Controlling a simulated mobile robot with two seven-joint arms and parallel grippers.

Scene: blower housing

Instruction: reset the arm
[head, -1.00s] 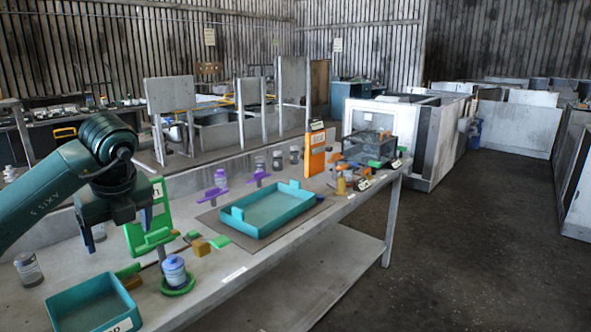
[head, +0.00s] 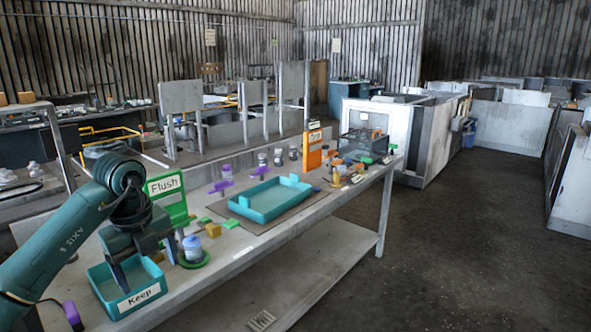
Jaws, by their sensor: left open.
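My left arm comes in from the left edge in the head view. Its gripper (head: 147,262) points down, open and empty, in front of and above the teal bin labelled "Keep" (head: 140,299) at the near end of the workbench, partly covering it. I cannot tell how high above the bin the fingertips are. A white jar with a blue lid (head: 193,247) stands on a green round base just right of the gripper. A green stand with a "Flush" sign (head: 165,185) is behind the gripper. My right gripper is not in view.
A teal tray (head: 270,200) lies mid-bench, with purple-holder jars (head: 227,172) behind it. An orange sign board (head: 313,148) and a clear box (head: 366,146) stand at the far end. Small yellow and green blocks (head: 213,229) lie near the jar. The floor (head: 440,250) to the right is clear.

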